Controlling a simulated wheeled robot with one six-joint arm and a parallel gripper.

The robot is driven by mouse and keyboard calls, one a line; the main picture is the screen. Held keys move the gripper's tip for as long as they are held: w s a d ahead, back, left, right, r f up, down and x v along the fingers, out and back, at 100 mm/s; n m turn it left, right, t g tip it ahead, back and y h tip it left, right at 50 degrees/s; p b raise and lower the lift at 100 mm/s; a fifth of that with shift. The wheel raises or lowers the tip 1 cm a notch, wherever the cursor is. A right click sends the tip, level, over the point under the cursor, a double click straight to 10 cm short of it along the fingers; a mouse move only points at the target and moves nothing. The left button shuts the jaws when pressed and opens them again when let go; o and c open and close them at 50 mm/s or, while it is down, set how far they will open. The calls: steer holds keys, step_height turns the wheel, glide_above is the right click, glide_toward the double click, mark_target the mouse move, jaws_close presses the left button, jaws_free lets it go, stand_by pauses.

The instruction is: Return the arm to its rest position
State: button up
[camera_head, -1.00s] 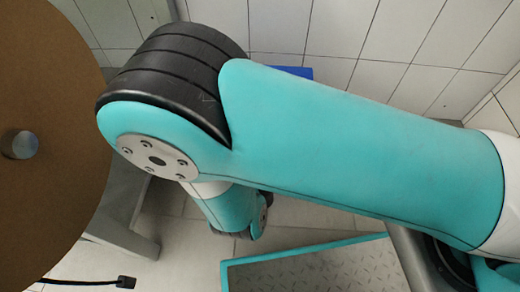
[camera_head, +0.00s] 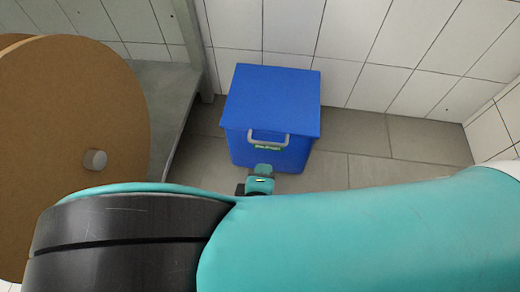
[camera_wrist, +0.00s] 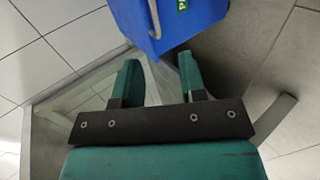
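My arm's large teal link crosses the bottom of the head view, with its black joint at the lower left. A small teal and black end part of my arm shows in front of the blue box in the head view. My gripper (camera_wrist: 160,82) shows in the wrist view as two teal fingers on a black bar. The fingers stand apart with nothing clearly held between them. Floor and a pale grey frame show behind them.
A blue lidded box (camera_head: 272,100) with a grey handle stands on the floor by the tiled wall (camera_head: 350,35). It also shows in the wrist view (camera_wrist: 185,20). A large brown disc (camera_head: 60,130) and a grey table (camera_head: 165,95) are at the left. Floor right of the box is clear.

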steer(key=shift+p+v, duration=0.3)
steer(key=shift+v, duration=0.75)
steer(key=w+d+r+m+g, duration=0.2)
steer(key=d+r+m+g, duration=0.15)
steer(key=r, duration=0.25)
steer(key=w+d+r+m+g, duration=0.2)
steer(key=w+r+m+g, duration=0.1)
steer(key=r+m+g, duration=0.15)
steer(key=s+d+r+g+y, duration=0.1)
steer(key=s+d+r+y, duration=0.15)
steer(key=r, duration=0.75)
steer(key=s+d+r+g+y, duration=0.2)
steer(key=d+r+y, duration=0.2)
steer(key=r, duration=0.7)
step_height(320, 180, up, 37)
steer(key=p, duration=3.6)
steer(key=shift+s+f, duration=0.15)
steer(key=shift+s, duration=0.1)
steer(key=shift+d, duration=0.1)
